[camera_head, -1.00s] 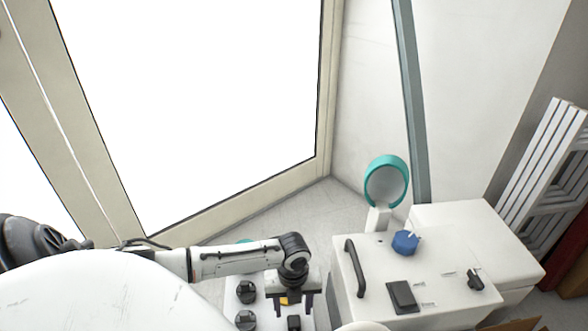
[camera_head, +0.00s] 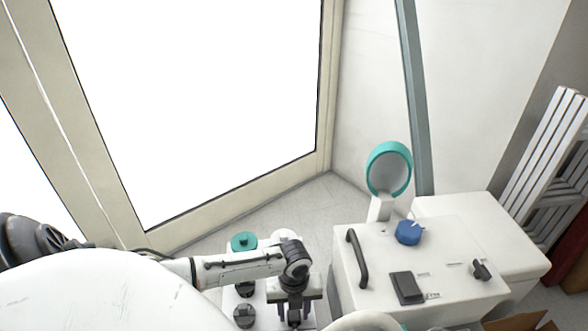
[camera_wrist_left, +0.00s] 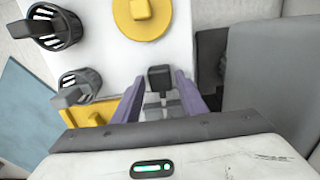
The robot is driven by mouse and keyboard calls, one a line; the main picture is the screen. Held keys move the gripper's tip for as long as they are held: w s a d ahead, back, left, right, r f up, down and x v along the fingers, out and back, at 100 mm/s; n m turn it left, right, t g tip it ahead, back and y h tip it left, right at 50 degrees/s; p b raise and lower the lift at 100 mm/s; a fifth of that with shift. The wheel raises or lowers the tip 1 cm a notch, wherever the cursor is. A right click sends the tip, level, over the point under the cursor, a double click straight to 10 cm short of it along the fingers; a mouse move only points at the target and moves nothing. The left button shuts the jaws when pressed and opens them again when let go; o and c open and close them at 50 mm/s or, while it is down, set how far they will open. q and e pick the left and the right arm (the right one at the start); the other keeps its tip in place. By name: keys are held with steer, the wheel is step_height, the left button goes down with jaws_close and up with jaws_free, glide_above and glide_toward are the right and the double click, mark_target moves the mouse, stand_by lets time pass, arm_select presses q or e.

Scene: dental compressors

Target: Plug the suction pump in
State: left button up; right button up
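My left gripper (camera_head: 294,310) points down over a white panel unit (camera_head: 232,299). In the left wrist view its two purple-grey fingers (camera_wrist_left: 160,96) are spread. A small black block (camera_wrist_left: 160,78) shows between and just beyond the fingertips; it may be a plug or a switch, and no contact shows. Black knobs (camera_head: 245,289) and a teal cap (camera_head: 244,241) sit on the same unit. I cannot tell which unit is the suction pump, and no cord or socket is clear. My right gripper is not in view.
A white machine (camera_head: 445,260) with a black handle (camera_head: 358,258), blue knob (camera_head: 409,232) and black switch (camera_head: 407,288) stands to the right. A teal-rimmed disc (camera_head: 389,169) rises behind it. A yellow round part (camera_wrist_left: 144,18) lies ahead in the wrist view. White slats (camera_head: 550,150) lean at right.

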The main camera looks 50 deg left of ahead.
mark_target(294, 314)
arm_select(q)
steer(key=c, duration=0.7)
steer(key=shift+r, duration=0.1)
